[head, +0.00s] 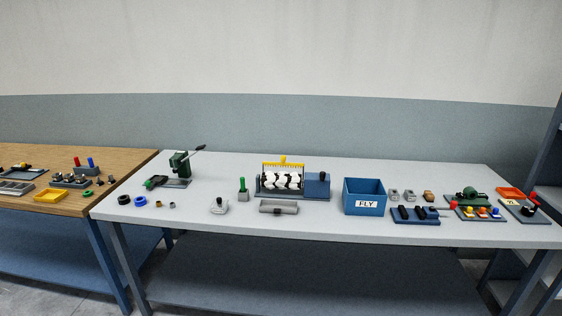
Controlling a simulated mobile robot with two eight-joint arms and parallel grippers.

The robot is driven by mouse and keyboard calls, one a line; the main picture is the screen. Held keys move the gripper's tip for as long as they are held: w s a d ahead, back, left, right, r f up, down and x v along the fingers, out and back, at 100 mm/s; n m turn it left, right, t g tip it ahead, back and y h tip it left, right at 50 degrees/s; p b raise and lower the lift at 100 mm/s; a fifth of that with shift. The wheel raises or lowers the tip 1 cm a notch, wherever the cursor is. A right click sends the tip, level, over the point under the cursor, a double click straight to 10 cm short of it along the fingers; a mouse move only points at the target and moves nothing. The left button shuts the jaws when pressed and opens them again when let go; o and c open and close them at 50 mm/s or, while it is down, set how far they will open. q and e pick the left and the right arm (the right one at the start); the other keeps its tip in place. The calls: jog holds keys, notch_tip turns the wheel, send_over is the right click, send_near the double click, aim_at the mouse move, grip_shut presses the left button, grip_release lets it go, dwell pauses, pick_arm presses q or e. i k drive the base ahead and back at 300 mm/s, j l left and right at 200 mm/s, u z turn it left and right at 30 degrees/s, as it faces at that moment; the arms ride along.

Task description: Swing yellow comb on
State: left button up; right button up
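The yellow comb (283,163) is a toothed bar on the carding machine (265,195) in the middle of the grey table. It sits above and behind a white roller with black patches (282,181). A small yellow tab stands up at the middle of the bar. Whether the comb touches the roller is too small to tell. A blue block (317,186) stands at the machine's right end. Neither of my grippers shows in the head view.
A blue bin marked FLY (365,197) stands right of the machine. A green-handled tool (242,189) is close on its left, and a grey bar (278,207) lies in front. A green lever press (179,167) stands further left. The grey table (330,226) is bare along its front.

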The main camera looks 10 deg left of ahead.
aim_at(283, 157)
jog(key=i+j, duration=0.15)
jog(key=i, duration=0.4)
jog(key=i+j, duration=0.2)
jog(key=i, duration=0.35)
jog(key=i+j, duration=0.15)
jog(key=i, duration=0.35)
jog(key=i+j, duration=0.15)
jog(key=i, duration=0.4)
